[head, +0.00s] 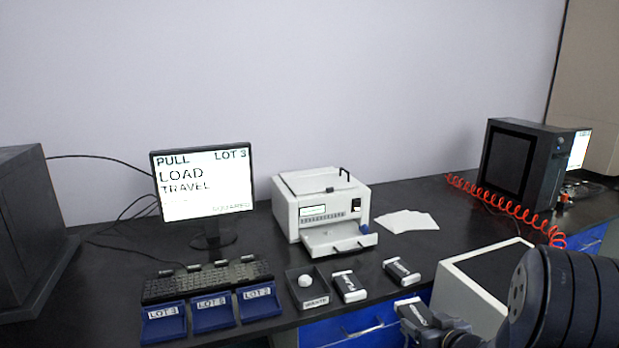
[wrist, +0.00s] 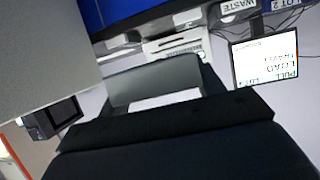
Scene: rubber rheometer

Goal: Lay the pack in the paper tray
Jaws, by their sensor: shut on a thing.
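A white printer (head: 322,205) stands on the bench, with its paper tray (head: 338,240) pulled out at the front. The tray looks empty. My gripper (head: 428,325) is at the lower right, in front of the bench edge. It is shut on a black-and-white pack (head: 412,309), held apart from the tray, to its lower right. In the wrist view a grey block with a white face (wrist: 165,100), probably the pack, sits at my dark gripper. The fingertips are hard to make out there. The printer (wrist: 175,45) shows upside down behind it.
Two similar packs (head: 349,287) (head: 402,271) lie on the bench before the printer. A waste box (head: 306,288) with a white ball and blue lot trays (head: 213,314) are to the left. White sheets (head: 406,221) lie right of the printer. A white box (head: 485,276) stands beside my arm.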

